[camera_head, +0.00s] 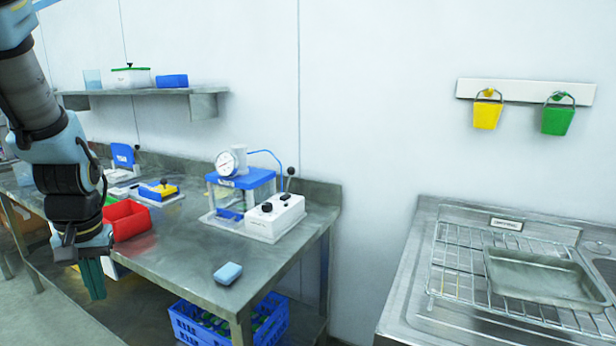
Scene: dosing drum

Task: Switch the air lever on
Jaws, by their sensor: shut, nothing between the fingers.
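A white control box (273,218) stands on the steel bench, beside a blue-topped clear chamber with a round gauge. A thin lever with a black ball tip (290,171) stands up at the box's back right. Dark knobs sit on the box's top. No label reading air is legible, so I cannot tell for certain which control is the air lever or its setting. My gripper (92,280) hangs at the left in front of the bench, pointing down, with its green fingers shut and empty. It is well apart from the box.
The bench (190,245) also bears a red bin (127,220), a yellow-topped device (160,191) and a light blue sponge (228,273). A blue crate (272,322) stands below. A sink unit with a rack (455,262) is at the right. Bare bench lies before the box.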

